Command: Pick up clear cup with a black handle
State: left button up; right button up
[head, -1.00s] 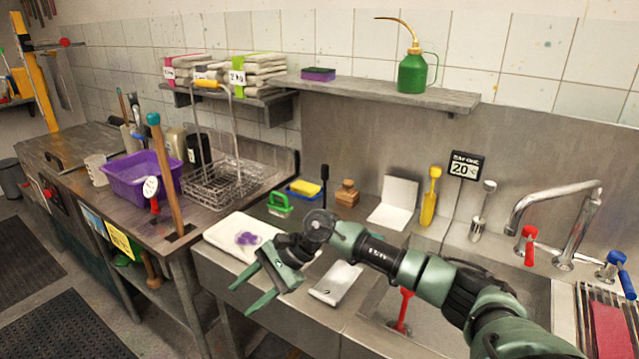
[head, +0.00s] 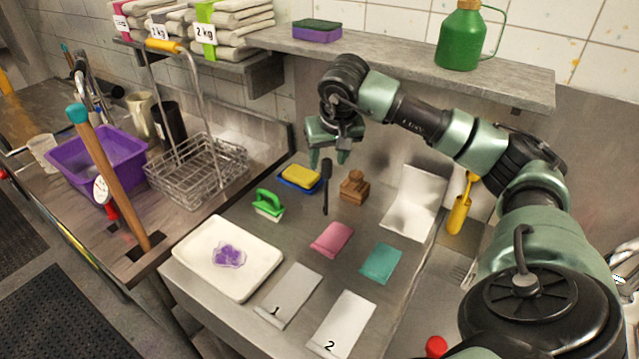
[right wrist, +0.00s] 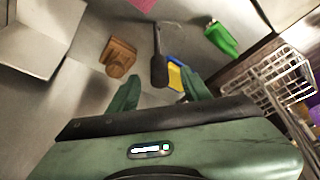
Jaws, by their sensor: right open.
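A black handle (head: 326,186) stands out on the grey counter behind the green-handled brush; it also shows in the right wrist view (right wrist: 158,60). Beside its thin end in the wrist view is a faint clear outline, perhaps the clear cup; its full shape is hard to make out. My right gripper (head: 328,158) is open and points down above the counter, close to the top of the handle in the head view. In the wrist view, the black handle lies between and beyond its fingertips (right wrist: 160,80), with nothing held. My left gripper is not in view.
Near the handle are a yellow sponge (head: 300,178) on a blue base, a wooden block stamp (head: 354,186) and a green-handled brush (head: 268,204). A white folded stand (head: 414,202) is at the right. A shelf (head: 400,68) runs behind my arm. Pink and teal packets lie in front.

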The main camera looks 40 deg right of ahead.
aim_at(325, 172)
jog(key=shift+w+f, duration=0.1)
jog(key=shift+f, duration=0.4)
jog(key=shift+w+d+f+p, duration=0.1)
jog(key=shift+d+f+p, duration=0.05)
jog(key=shift+f+p, duration=0.25)
jog(key=p+x, duration=0.1)
jog(key=x, duration=0.2)
jog(key=shift+w+d+f+p, duration=0.15)
jog(key=shift+f+p, duration=0.1)
jog(key=shift+p, duration=0.05)
jog(key=shift+w+f, duration=0.15)
jog(key=shift+f, duration=0.3)
grip_shut()
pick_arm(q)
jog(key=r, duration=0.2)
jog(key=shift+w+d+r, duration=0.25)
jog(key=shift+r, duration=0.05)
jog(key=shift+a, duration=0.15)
